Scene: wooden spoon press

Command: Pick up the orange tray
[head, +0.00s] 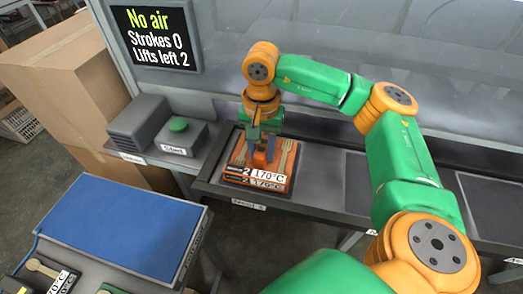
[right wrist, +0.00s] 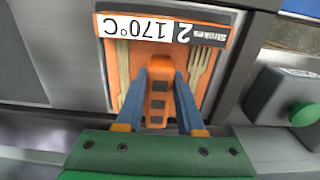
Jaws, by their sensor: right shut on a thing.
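The orange tray (head: 291,172) lies in the left bay of the long dark bench, with pale wooden utensils on both sides of its middle and a white 170°C label on its near edge. A second similar label shows just below the first. In the right wrist view the orange tray (right wrist: 136,58) has an upright orange handle with dark slots. My right gripper (head: 259,157) reaches down over the tray, and its two blue fingers (right wrist: 159,78) are shut on this handle from both sides. Whether the tray is lifted cannot be told. My left gripper is out of view.
A grey box with a green button (head: 179,124) stands left of the tray. A sign (head: 153,36) reads "No air, Strokes 0, Lifts left 2". A blue-topped table (head: 115,230) is at lower left, with another labelled tray (head: 45,272) near it. Dark bays lie to the right.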

